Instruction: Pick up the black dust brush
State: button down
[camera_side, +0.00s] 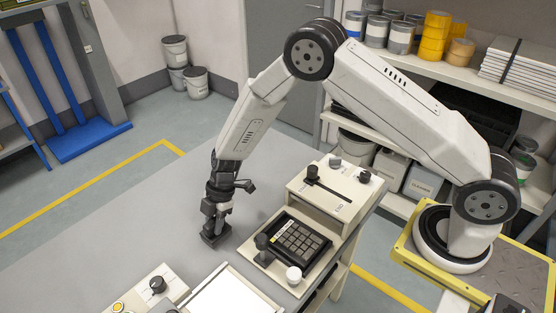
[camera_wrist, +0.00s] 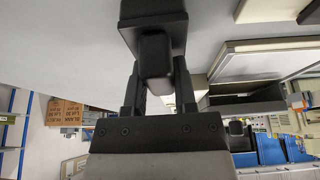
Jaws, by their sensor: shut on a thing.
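The fingers are shut on the handle. The arm reaches down over the table with the brush below the fingertips. I cannot tell whether the underside of the brush touches the table. The bristles are not clearly seen.
Right of the brush stands a cream fixture holding a black keypad (camera_side: 296,241), with a raised cream box (camera_side: 330,187) with dark knobs behind. A white-topped frame (camera_side: 228,295) and a control box (camera_side: 147,290) are at the front. The grey tabletop (camera_side: 120,240) left of the brush is clear.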

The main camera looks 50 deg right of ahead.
aim_at(214, 220)
jog(key=shift+r, duration=0.15)
jog(key=shift+r, duration=4.8)
jog(key=c, duration=1)
grip_release()
grip_shut()
